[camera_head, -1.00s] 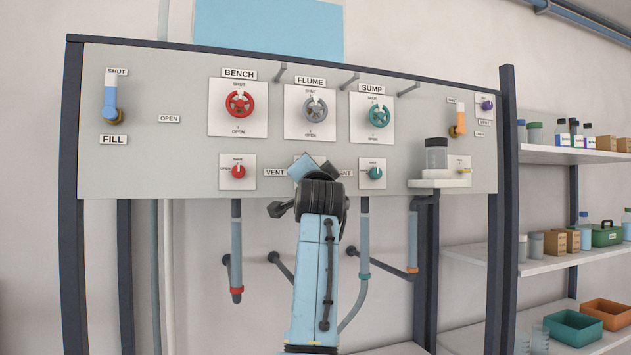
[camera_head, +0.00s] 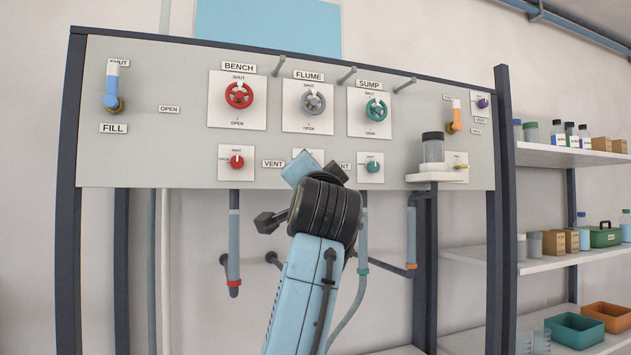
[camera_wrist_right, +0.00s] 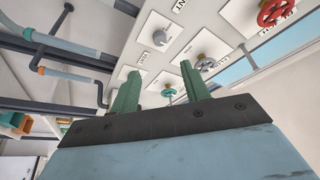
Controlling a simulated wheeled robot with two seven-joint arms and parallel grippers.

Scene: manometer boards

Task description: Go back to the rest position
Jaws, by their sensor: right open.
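My right arm rises from the bottom middle of the head view, with its dark wrist joint (camera_head: 325,210) in front of the lower middle of the valve board (camera_head: 190,75). The wrist covers part of the middle small vent valve plate. In the right wrist view my right gripper (camera_wrist_right: 160,88) has its two green fingers apart, with nothing between them. The board is beyond the fingertips, and they look clear of it. The fingers are hidden in the head view. My left gripper is not in view.
The board carries a red wheel (camera_head: 239,94), a grey wheel (camera_head: 313,102) and a teal wheel (camera_head: 376,109). A jar (camera_head: 433,148) stands on a small ledge at right. Pipes hang below the board. Shelves (camera_head: 560,155) with bottles and bins stand at far right.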

